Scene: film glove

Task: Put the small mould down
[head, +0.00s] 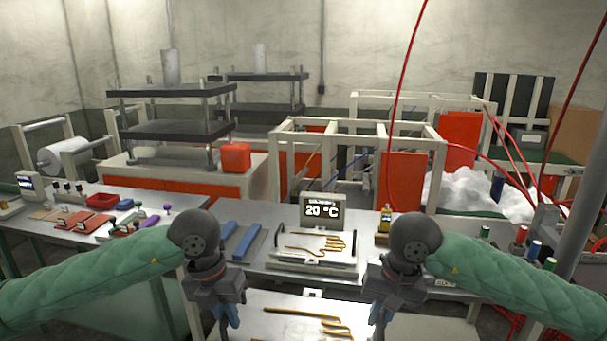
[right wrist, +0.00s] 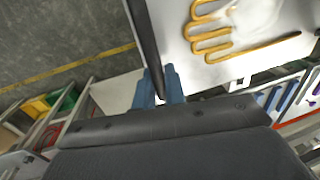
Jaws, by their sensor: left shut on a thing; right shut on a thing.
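A pale plate-like mould (head: 270,325) with a gold hand-shaped outline is between my two grippers, in front of the bench's near edge. Its lower part is cut off by the head view. My left gripper (head: 222,318) is shut at its left side. My right gripper (head: 381,315) is shut at its right side. In the right wrist view, the blue fingers (right wrist: 165,85) close around a dark bar along the side of the pale mould (right wrist: 225,68). Floor shows beside it there. A similar plate (head: 285,256) with a gold hand outline lies on the bench beyond.
A display reading 20 °C (head: 323,211) stands behind the plate on the bench. Coloured tools and a red tray (head: 101,201) occupy the bench's left. Red hoses hang at the right.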

